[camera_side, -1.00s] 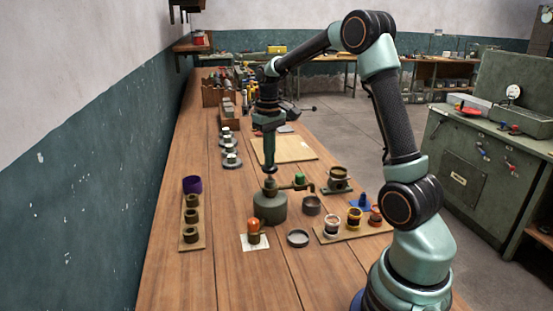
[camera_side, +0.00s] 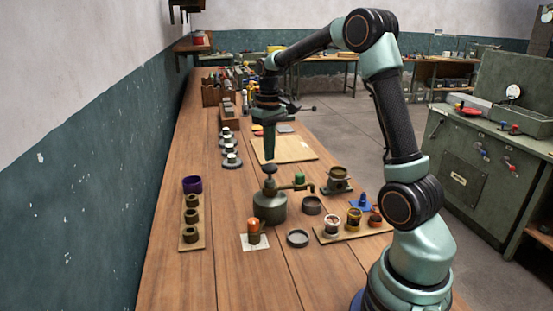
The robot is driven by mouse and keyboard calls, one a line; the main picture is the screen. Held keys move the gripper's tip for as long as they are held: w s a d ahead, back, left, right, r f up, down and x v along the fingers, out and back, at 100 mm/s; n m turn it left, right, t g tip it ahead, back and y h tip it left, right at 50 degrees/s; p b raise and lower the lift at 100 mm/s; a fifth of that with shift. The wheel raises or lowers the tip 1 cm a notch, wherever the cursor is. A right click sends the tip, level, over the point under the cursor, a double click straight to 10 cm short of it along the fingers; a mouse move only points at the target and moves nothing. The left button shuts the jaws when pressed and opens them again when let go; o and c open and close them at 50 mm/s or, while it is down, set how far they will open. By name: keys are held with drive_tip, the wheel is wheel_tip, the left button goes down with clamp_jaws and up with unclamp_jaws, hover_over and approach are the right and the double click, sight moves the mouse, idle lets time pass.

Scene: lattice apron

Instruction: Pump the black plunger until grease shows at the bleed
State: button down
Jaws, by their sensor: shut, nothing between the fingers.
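The grease pot (camera_side: 270,208) is a squat grey-green cylinder standing on the wooden bench. Its dark plunger (camera_side: 269,170) stands raised on top, with a knob at the upper end. A side pipe (camera_side: 292,187) with a green cap (camera_side: 299,178) runs right from the pot; I take its end as the bleed, but this is unsure. I cannot make out any grease there. My gripper (camera_side: 269,157) points straight down, shut and empty, just above the plunger knob. It looks slightly apart from the knob.
An orange-topped item (camera_side: 253,228) on white paper and a shallow grey dish (camera_side: 298,238) stand in front. A board with several small jars (camera_side: 333,224) is at right. A board with dark rings (camera_side: 191,215) is at left. A pale wooden board (camera_side: 290,149) lies behind.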

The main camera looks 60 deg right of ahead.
sight(269, 165)
drive_tip(key=shift+f, duration=0.1)
drive_tip(key=shift+f, duration=1.85)
drive_tip(key=shift+r, duration=1.95)
drive_tip(key=shift+f, duration=0.2)
drive_tip(key=shift+f, duration=1.75)
drive_tip(key=shift+r, duration=1.95)
